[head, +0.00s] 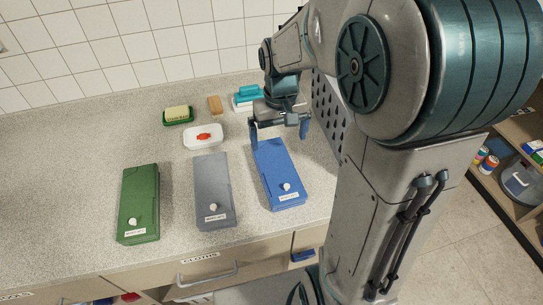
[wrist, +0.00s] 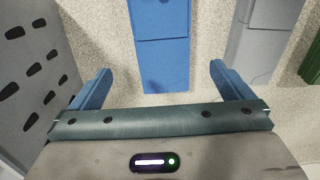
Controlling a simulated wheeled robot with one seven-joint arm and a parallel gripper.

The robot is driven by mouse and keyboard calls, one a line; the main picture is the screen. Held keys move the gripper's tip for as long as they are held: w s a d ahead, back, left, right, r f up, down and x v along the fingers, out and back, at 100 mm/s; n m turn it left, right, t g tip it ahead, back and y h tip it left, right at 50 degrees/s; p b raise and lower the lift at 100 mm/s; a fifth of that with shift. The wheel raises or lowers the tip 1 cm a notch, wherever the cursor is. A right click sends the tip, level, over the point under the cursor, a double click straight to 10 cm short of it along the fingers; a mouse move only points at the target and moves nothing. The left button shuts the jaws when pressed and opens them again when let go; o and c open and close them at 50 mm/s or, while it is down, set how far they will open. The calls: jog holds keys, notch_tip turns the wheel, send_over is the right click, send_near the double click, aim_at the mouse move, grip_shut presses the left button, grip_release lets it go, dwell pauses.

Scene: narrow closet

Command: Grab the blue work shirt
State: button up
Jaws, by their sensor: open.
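A blue, flat, box-like item (head: 279,178) lies on the speckled counter, with a white knob and a small label at its near end. It is the only large blue piece there; I cannot tell whether it is a folded shirt. My gripper (head: 279,132) is open and empty over its far end, fingers pointing down. In the wrist view the blue item (wrist: 162,50) extends between and beyond the two blue fingers of my gripper (wrist: 157,78), with no visible contact. My gripper's height above it is hard to tell.
A grey item (head: 213,185) and a green item (head: 140,200) of similar shape lie to the left. Behind are a white dish (head: 203,137), a green dish (head: 178,118), a brush (head: 215,105) and a teal-and-white object (head: 246,97). A perforated grey panel (head: 328,110) stands close on the right.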

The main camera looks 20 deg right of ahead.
aim_at(276, 165)
notch_tip(276, 165, down, 8)
jog(key=shift+w+f, duration=0.15)
jog(key=shift+f, duration=0.1)
jog(key=shift+w+a+f+p, duration=0.15)
jog(key=shift+f+p, duration=0.3)
jog(key=shift+f, duration=0.9)
jog(key=shift+w+a+f+p, duration=0.1)
jog(key=shift+f+p, duration=0.3)
jog(key=shift+f, duration=0.95)
jog(key=c, duration=0.9)
